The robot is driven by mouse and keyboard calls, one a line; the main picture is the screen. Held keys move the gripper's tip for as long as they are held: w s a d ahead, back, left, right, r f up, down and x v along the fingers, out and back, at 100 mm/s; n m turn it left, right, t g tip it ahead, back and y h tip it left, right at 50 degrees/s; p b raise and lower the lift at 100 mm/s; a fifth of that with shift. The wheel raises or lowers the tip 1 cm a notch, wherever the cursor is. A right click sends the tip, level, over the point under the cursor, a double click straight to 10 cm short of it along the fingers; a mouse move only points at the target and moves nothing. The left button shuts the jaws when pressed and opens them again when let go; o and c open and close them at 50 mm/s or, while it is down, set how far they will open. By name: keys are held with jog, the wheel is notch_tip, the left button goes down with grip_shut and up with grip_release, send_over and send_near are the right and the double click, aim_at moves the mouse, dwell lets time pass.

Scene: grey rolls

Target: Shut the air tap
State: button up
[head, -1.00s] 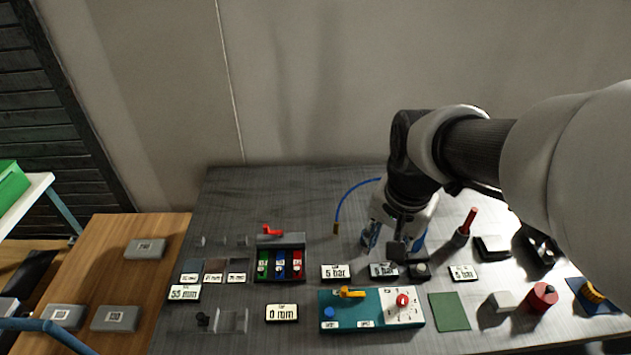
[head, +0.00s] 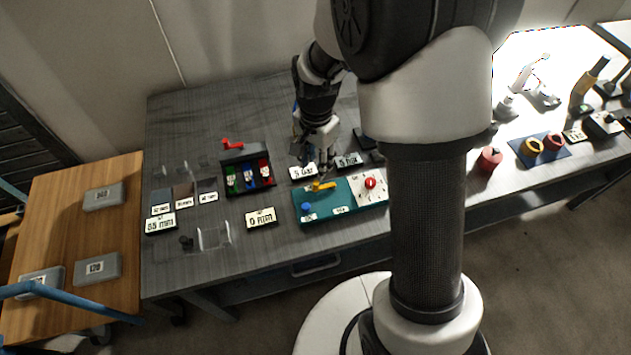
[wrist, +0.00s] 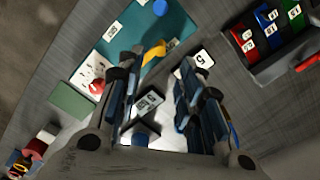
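The air tap appears to be the yellow lever (head: 322,186) on the teal panel (head: 341,198). The lever lies roughly along the panel's back edge. My gripper (head: 316,166) hangs just behind and above the lever, pointing down. In the wrist view the fingers of my gripper (wrist: 151,78) are spread wide with nothing held. The tap's body under the lever is too small to make out.
A rack with green, blue and red pieces (head: 249,173) is to the left, a "0 mm" sign (head: 261,217) nearer. The table's back left is clear.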

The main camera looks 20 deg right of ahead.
aim_at(316, 182)
notch_tip(316, 182, down, 9)
jog(key=shift+r+b, duration=0.2)
jog(key=shift+b, duration=1)
jog(key=shift+c, duration=0.6)
grip_shut()
